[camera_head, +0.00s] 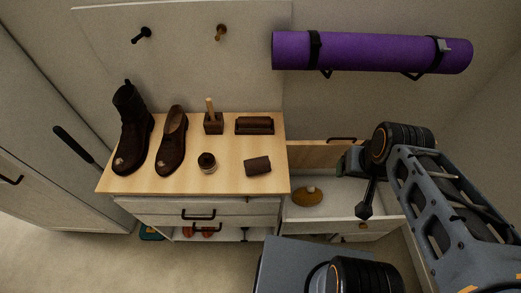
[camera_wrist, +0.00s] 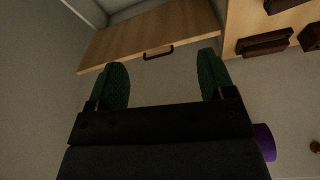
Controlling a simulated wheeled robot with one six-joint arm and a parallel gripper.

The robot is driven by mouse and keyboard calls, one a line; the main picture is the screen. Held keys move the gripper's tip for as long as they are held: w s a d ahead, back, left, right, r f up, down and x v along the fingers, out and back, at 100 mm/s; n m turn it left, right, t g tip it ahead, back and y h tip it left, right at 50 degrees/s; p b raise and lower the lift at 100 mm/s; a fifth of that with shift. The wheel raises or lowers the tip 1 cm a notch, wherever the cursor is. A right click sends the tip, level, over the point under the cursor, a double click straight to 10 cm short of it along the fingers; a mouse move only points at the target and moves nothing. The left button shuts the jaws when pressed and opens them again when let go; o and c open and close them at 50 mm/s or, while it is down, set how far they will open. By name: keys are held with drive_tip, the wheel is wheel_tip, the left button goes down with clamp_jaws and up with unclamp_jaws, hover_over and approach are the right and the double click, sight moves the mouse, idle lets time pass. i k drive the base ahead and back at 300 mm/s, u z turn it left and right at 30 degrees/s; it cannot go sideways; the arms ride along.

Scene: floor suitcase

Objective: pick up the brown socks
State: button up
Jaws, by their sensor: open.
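A small dark brown rolled bundle (camera_head: 257,166), which looks like the brown socks, lies on the front right of the wooden dresser top (camera_head: 228,183). I cannot tell for certain that it is socks. My gripper (camera_wrist: 163,65) is open, with nothing between its two green-padded fingers. In the head view it is to the right of the bundle, above the open drawer (camera_head: 340,207), and partly hidden by my arm. In the wrist view the drawer's wooden front with a dark handle (camera_wrist: 158,52) lies beyond the fingertips.
A tall boot (camera_head: 132,130), a shoe (camera_head: 172,142), a jar (camera_head: 207,162), an upright wooden-handled brush (camera_head: 213,123) and a brown block-like brush (camera_head: 254,125) share the dresser top. A purple rolled mat (camera_head: 370,52) hangs on the wall.

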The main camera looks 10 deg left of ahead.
sight(262, 164)
drive_tip(key=z, duration=2.65)
drive_tip(key=k, duration=1.65)
drive_tip(key=u, duration=2.2)
